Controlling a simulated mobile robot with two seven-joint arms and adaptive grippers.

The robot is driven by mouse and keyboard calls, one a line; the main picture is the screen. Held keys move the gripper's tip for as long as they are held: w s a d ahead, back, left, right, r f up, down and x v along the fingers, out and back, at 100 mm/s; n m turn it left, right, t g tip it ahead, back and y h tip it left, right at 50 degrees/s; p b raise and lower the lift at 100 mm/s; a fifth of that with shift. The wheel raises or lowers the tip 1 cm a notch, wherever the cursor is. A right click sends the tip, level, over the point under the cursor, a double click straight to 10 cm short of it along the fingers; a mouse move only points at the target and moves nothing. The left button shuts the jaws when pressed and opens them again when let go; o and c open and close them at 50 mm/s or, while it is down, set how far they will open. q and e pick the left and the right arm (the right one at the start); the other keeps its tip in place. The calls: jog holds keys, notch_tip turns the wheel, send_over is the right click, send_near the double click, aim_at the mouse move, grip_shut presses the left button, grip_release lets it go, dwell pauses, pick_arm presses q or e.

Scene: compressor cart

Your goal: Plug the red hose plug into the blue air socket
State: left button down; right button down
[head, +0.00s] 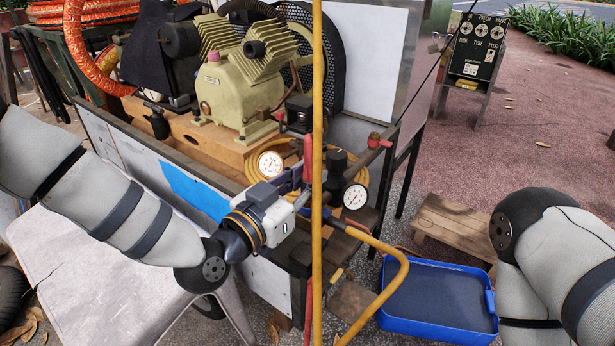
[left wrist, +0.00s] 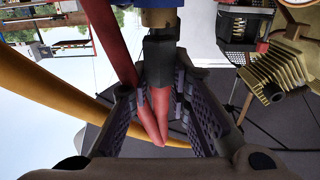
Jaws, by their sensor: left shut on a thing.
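My left gripper (head: 300,190) reaches in from the left, beside the gauges at the front of the compressor cart. In the left wrist view its two purple lattice fingers (left wrist: 160,105) are closed around the red hose plug (left wrist: 160,70), which has a black body and a red lower end. The red hose (left wrist: 112,45) runs down beside it and bends near the fingertips. A blue collar (left wrist: 158,16), apparently the air socket, shows directly above the black body. I cannot tell whether the plug is seated in it. In the head view a yellow hose partly hides this area. My right gripper is out of view.
The yellow hose (head: 317,90) hangs upright before the cart. Two white gauges (head: 270,164) (head: 355,196) flank the work area. A red-handled valve (head: 379,141) sticks out to the right. A blue tray (head: 437,296) lies on the ground at lower right.

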pick_arm(q)
jog(key=c, duration=1.4)
grip_release()
jog(key=shift+w+r, duration=0.1)
jog(key=shift+r, duration=0.5)
jog(key=shift+c, duration=0.2)
jog(key=shift+f, duration=0.3)
jog(key=v, duration=1.2)
